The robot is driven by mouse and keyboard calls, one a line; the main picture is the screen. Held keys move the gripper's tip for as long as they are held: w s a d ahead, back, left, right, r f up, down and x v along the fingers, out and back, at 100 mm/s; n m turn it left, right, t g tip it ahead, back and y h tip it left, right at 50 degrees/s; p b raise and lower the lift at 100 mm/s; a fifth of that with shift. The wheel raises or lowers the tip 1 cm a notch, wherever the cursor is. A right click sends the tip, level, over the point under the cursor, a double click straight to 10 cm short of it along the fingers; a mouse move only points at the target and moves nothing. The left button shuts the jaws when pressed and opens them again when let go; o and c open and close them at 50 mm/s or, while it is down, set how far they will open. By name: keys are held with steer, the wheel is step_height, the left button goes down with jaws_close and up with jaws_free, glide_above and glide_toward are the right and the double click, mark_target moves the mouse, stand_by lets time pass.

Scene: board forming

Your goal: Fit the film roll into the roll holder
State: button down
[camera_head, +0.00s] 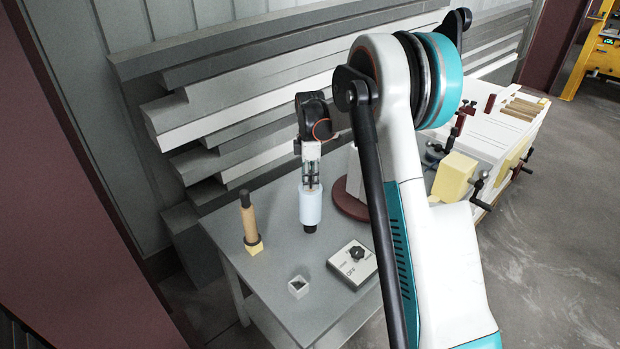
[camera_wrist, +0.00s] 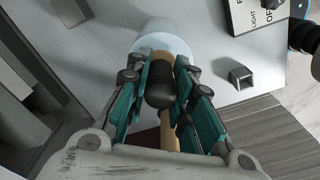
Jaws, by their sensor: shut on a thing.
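The film roll (camera_head: 310,207) is a pale blue cylinder with a dark lower end, upright or nearly so, over the middle of the grey table. My gripper (camera_head: 312,186) is above it and shut on its upper core. In the wrist view, the fingers (camera_wrist: 161,78) sit on both sides of the black and tan core, with the pale blue roll (camera_wrist: 160,38) beyond. I cannot tell whether the roll's lower end touches the table.
A switch box with a black knob (camera_head: 353,263) lies right of the socket. A dark red round base (camera_head: 350,204) is behind. Stacked boards (camera_head: 230,95) line the back.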

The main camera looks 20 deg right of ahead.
steer(key=shift+f, duration=0.15)
steer(key=c, duration=1.3)
jaws_free()
step_height(320, 180, up, 12)
steer(key=shift+s, duration=0.1)
